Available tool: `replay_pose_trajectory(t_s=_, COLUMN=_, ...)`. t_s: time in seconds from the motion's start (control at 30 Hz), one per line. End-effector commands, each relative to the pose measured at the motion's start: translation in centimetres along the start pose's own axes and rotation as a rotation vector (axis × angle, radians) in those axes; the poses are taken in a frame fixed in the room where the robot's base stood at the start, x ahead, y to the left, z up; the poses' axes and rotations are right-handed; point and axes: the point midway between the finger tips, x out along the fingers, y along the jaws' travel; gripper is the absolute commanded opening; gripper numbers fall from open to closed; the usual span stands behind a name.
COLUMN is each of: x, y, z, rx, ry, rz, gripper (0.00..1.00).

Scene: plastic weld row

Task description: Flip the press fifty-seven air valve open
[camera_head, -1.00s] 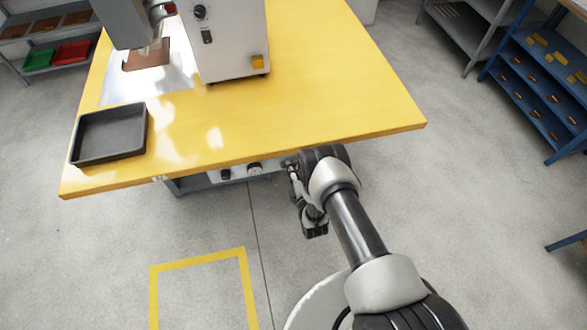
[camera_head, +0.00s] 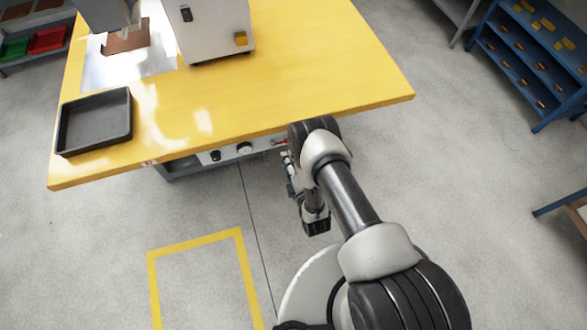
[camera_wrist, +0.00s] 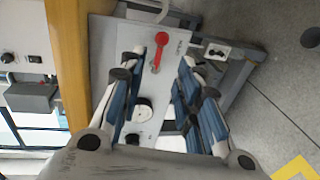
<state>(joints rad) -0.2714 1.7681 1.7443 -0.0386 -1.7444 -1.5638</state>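The air valve is a red lever with a round red end (camera_wrist: 162,38) on a pale panel (camera_wrist: 118,38) under the yellow table's edge. In the wrist view the lever lies between the tips of my open gripper (camera_wrist: 163,58), whose blue-padded fingers stand apart on either side. I cannot tell whether a finger touches it. A small part of the red lever (camera_head: 280,142) also shows in the head view, beside my arm. My gripper (camera_head: 290,170) is mostly hidden there by the arm.
The yellow table (camera_head: 300,75) overhangs the panel. A black tray (camera_head: 128,100) and a white press (camera_head: 205,25) stand on it. A blue shelf (camera_head: 530,60) is at the right. The floor in front is clear, with a yellow marked outline (camera_head: 195,240).

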Motion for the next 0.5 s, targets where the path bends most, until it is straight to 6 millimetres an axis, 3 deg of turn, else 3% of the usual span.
replay_pose_trajectory(t_s=0.2, x=-3.5, y=-0.1, z=0.0, rx=0.0, ry=0.0, rz=-0.002, gripper=0.31)
replay_pose_trajectory(t_s=0.5, x=-4.4, y=0.0, z=0.0, rx=-0.001, ry=0.0, rz=0.0, gripper=0.31)
